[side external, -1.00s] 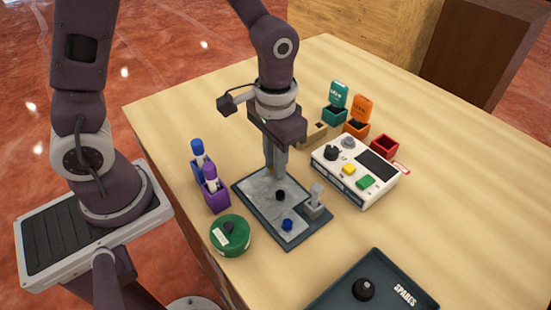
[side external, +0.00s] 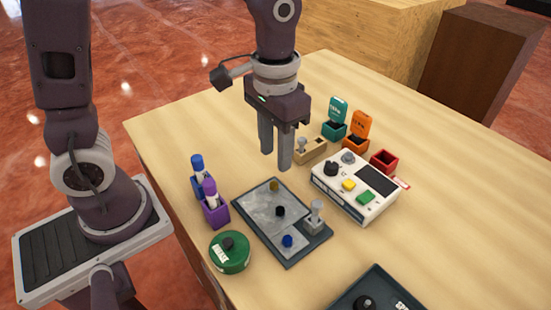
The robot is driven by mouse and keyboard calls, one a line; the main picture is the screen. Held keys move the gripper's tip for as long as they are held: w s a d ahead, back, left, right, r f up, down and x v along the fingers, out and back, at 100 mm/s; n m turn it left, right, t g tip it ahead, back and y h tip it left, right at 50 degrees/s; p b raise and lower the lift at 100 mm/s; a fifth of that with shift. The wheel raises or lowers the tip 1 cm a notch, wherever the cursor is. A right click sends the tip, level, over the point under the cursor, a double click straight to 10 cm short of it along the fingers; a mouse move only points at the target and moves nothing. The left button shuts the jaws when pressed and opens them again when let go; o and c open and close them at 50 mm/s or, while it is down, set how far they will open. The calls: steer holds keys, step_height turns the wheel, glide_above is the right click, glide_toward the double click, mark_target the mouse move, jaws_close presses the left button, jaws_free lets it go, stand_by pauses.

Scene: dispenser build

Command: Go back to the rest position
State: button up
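My gripper (side external: 276,160) hangs in the air above the far end of the grey plate assembly (side external: 262,222). Its two fingers point down and stand apart, with nothing between them. The assembly lies on the wooden table (side external: 440,225). It carries a brown knob (side external: 274,185), a black knob (side external: 280,211) and a blue knob (side external: 287,241). A grey lever-like part (side external: 315,218) stands at its right edge.
Blue and purple bottles in holders (side external: 214,208) and a green round tin (side external: 230,252) stand left. A white control box (side external: 354,187), a tan block (side external: 311,150), teal (side external: 335,122), orange (side external: 359,129) and red boxes (side external: 384,161) stand right. A dark spares tray (side external: 380,292) lies in front.

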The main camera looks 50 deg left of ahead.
steer(key=s+a+r+t, duration=0.2)
steer(key=s+a+r, duration=0.1)
steer(key=s+r, duration=0.2)
steer(key=s+a+r+t, duration=0.3)
steer(key=s+r, duration=0.1)
steer(key=s, duration=0.4)
steer(key=shift+r+t, duration=0.3)
steer(key=shift+r, duration=0.1)
